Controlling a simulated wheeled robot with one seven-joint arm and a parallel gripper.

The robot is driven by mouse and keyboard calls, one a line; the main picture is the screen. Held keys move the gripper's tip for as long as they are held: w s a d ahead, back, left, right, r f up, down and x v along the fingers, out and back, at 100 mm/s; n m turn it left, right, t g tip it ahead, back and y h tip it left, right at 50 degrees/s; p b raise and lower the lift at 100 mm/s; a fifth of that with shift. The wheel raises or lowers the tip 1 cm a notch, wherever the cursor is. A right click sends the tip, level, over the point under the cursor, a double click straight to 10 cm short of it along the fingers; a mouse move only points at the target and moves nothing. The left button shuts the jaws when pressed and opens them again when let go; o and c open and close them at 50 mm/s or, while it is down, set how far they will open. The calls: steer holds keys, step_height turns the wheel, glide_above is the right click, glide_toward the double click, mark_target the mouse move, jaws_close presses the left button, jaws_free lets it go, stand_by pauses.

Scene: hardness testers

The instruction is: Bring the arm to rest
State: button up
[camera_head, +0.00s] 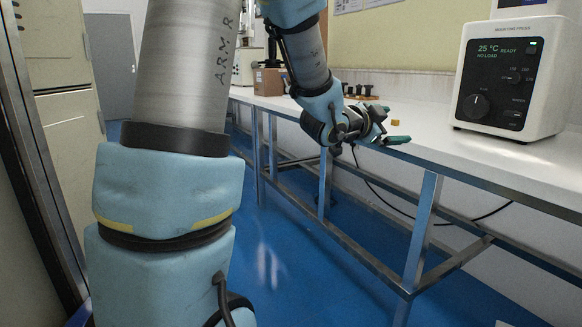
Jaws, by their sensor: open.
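My arm fills the left and middle of the head view, bent at the elbow, with its far end over the front edge of the white bench (455,165). My gripper (391,131) points to the right at about bench height. A small yellow-orange block (394,121) shows close to the upper fingertip. It appears to lie on the bench behind the gripper, apart from it.
A white tester (508,80) with a lit screen and knob stands on the bench at right. A cardboard box (269,81) and a dark holder with several knobs (361,92) stand farther back. Metal bench legs and a loose cable (372,185) are below. Blue floor (285,270) is clear.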

steer(key=s+a+f+n+g+y, duration=0.1)
steer(key=a+f+n+y, duration=0.5)
steer(key=a, duration=0.5)
steer(key=s+a+f+n+g+y, duration=0.1)
steer(key=a+f+n+y, duration=0.35)
steer(key=a+f, duration=0.45)
steer(key=s+a+f+n+g+y, duration=0.1)
steer(key=s+a+f+n+g, duration=0.3)
steer(key=s, duration=0.3)
steer(key=s+a+f+n+g+y, duration=0.1)
steer(key=s+a+n+g, duration=0.2)
steer(key=s+a, duration=0.4)
step_height(320, 180, up, 30)
steer(key=p, duration=3)
steer(key=shift+s+d+t, duration=0.15)
steer(key=shift+d+t, duration=0.15)
steer(key=shift+d, duration=0.1)
